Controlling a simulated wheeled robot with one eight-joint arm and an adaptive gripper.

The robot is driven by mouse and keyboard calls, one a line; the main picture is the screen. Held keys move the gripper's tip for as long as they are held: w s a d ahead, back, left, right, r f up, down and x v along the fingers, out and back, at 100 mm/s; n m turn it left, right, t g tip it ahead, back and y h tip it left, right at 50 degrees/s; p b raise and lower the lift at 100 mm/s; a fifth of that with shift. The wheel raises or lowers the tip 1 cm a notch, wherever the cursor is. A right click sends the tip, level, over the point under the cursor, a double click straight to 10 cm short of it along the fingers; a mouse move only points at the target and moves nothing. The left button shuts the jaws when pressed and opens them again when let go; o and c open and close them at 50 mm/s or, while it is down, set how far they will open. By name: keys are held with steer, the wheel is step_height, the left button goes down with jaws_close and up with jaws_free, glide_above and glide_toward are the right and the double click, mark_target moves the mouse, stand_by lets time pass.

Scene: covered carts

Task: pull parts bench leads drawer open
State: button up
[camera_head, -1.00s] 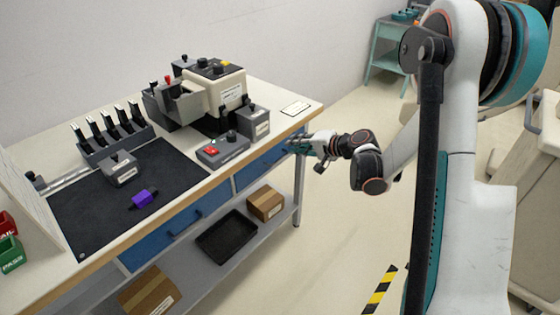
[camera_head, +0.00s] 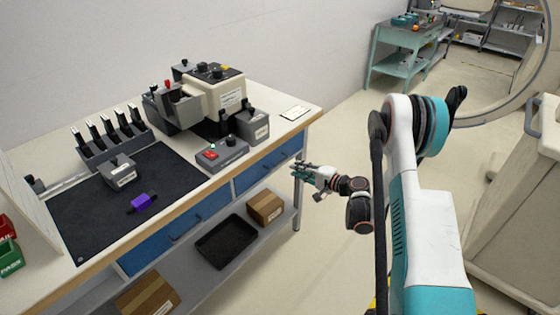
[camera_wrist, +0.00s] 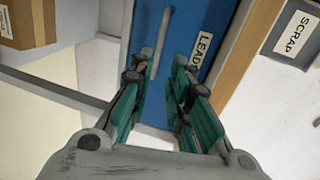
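The leads drawer (camera_head: 262,170) is the right blue drawer under the bench top, and it looks shut. In the wrist view its blue front (camera_wrist: 203,28) carries a label reading LEAD, the rest cut off by my finger. A grey bar handle (camera_wrist: 160,42) stands on that front, just past my fingertips. My gripper (camera_head: 303,172) is at the bench's right front corner, off the drawer front. In the wrist view my gripper (camera_wrist: 160,82) is open, its two green fingers apart with nothing held between them.
The parts bench (camera_head: 180,212) has a second blue drawer (camera_head: 185,225) to the left. A black tray (camera_head: 227,240) and cardboard boxes (camera_head: 265,207) sit on the lower shelf. A grey box with a red switch (camera_head: 222,153) stands near the top's front edge.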

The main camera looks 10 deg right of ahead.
mark_target(281, 163)
steer(key=b+x, duration=0.2)
steer(key=x, duration=0.8)
steer(key=shift+f+b, duration=0.15)
steer(key=shift+b, duration=0.25)
jaws_close()
